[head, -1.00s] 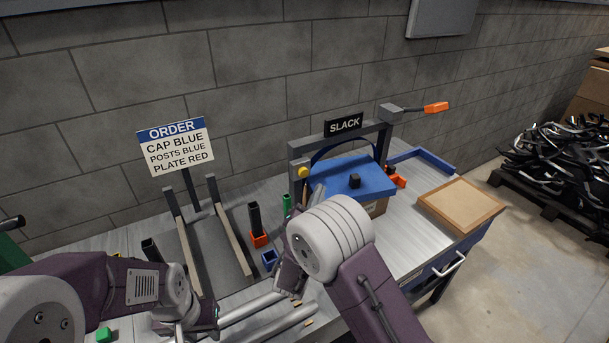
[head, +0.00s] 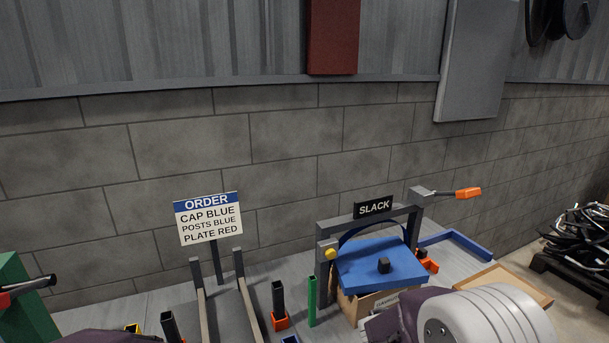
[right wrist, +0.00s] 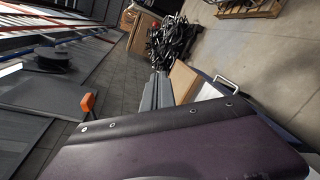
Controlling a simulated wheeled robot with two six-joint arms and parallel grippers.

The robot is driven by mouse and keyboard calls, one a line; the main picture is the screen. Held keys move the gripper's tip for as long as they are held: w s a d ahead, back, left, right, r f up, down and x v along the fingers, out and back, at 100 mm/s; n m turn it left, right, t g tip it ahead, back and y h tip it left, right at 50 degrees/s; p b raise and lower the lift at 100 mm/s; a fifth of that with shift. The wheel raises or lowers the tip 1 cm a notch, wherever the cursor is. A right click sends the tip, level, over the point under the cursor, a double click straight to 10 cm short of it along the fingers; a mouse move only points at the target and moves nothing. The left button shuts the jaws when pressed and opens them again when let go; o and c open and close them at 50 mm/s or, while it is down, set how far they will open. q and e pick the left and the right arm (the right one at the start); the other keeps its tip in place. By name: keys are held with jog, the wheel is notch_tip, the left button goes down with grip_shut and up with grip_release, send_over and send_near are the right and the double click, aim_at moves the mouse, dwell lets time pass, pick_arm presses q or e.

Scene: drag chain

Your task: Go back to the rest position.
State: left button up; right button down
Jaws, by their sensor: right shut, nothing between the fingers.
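In the head view the purple and white right arm reaches in at the bottom right, and its gripper is hidden there. In the right wrist view my right gripper (right wrist: 158,85) shows as two grey fingers pressed together, with nothing between them, beyond a purple housing. Only a sliver of my left arm shows at the bottom left of the head view; its gripper is out of frame.
A grey frame with a SLACK sign (head: 374,206) and orange-handled lever (head: 467,193) stands over a blue plate (head: 375,265). An ORDER sign (head: 208,217) stands left. A green post (head: 311,300) is near the frame. A tan tray (head: 503,281) lies right.

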jog(key=s+a+f+m+g+y, duration=0.1)
jog(key=s+f+m+g+y, duration=0.25)
jog(key=s, duration=0.35)
jog(key=s+a+f+m+g+y, duration=0.1)
jog(key=s+f+m+g+y, duration=0.15)
jog(key=s+f, duration=0.3)
jog(key=a+f+m+t+y, duration=0.1)
jog(key=a+f+m+y, duration=0.1)
jog(key=a, duration=0.6)
jog(key=a+f+m+t+y, duration=0.1)
jog(key=a+f+m+y, duration=0.2)
jog(key=a+f+y, duration=0.2)
jog(key=a+y, duration=0.2)
jog(key=a, duration=0.1)
jog(key=shift+a, duration=0.25)
jog(key=shift+w, duration=0.1)
